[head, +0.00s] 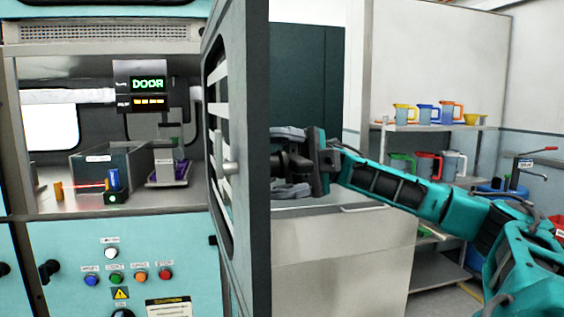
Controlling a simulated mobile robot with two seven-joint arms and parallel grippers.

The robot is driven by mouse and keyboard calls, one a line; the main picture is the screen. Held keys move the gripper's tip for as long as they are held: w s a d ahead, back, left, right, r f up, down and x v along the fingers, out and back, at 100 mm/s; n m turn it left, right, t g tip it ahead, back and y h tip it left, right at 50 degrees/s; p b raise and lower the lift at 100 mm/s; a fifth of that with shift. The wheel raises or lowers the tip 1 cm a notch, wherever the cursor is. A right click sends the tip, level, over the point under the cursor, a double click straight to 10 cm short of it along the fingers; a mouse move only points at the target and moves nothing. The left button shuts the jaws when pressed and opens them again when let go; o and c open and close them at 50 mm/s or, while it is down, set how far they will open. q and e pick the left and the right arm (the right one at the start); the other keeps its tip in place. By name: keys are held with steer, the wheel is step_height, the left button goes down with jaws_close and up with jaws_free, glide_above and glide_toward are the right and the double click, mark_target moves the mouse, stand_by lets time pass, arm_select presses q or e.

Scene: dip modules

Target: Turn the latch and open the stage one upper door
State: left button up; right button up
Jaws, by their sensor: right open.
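The upper door (257,130) stands swung open toward me, seen nearly edge-on. Its dark frame and light slatted panel face left. A grey latch or handle piece (229,167) shows on the door; its exact turn is hard to tell. My right gripper (284,162) is just right of the door's edge, on its outer side, and open. Its fingers are dark and partly hidden by the door, so I cannot tell whether they touch it. My left gripper is out of view.
The open compartment holds a grey bin (108,165), a purple tray (170,172) and a display (148,84) reading DOOR. Below is a button panel (125,262). At right, shelves (430,128) hold several coloured jugs; a grey counter (345,245) stands behind my right arm.

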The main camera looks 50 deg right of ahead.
steer(key=v, duration=1.3)
steer(key=shift+r, duration=0.1)
stand_by(0.5)
